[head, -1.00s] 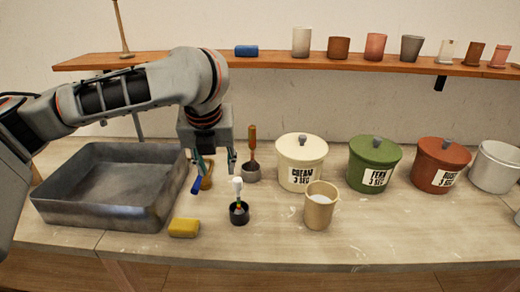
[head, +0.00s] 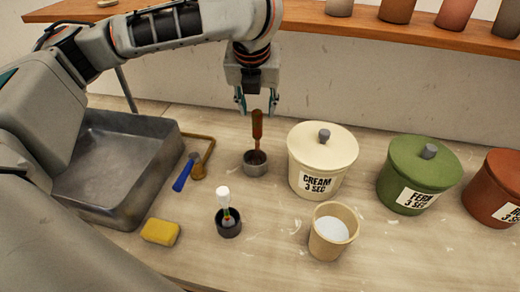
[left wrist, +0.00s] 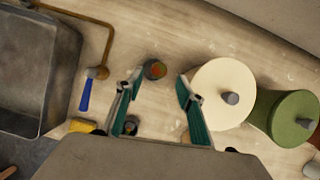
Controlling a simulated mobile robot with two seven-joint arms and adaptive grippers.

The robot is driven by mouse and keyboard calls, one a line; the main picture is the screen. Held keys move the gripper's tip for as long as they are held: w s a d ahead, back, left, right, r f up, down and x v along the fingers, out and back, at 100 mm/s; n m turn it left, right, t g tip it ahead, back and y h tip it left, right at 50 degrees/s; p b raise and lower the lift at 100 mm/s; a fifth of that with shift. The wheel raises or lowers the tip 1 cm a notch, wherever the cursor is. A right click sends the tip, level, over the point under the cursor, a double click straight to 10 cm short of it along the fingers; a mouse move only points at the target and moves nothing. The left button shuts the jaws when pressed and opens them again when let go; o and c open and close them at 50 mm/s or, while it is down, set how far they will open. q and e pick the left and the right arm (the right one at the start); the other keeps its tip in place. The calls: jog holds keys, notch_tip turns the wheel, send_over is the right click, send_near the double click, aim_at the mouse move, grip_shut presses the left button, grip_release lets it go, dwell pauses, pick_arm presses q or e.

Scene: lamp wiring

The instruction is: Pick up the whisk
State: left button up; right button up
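A tool with a brown handle (head: 257,130), which looks like the whisk, stands upright in a small grey metal cup (head: 255,168); its lower end is hidden inside the cup. My left gripper (head: 257,106) is open and points down, just above and around the handle's top, with nothing held. In the left wrist view the cup with the tool seen end-on (left wrist: 155,69) lies between and just beyond the two open fingers (left wrist: 157,88). My right gripper is not in view.
A cream lidded pot (head: 322,160) stands close right of the cup, with a green pot (head: 418,175) beyond. A beige cup of white powder (head: 331,230), black cup with white-topped brush (head: 228,225), yellow sponge (head: 160,231), blue-handled tool (head: 184,175) and metal basin (head: 115,160) surround it.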

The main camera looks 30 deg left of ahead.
aim_at(257, 114)
pick_arm(q)
jog(key=shift+x, duration=3.2)
jog(key=shift+s+a, duration=0.1)
jog(key=shift+c, duration=0.5)
grip_shut()
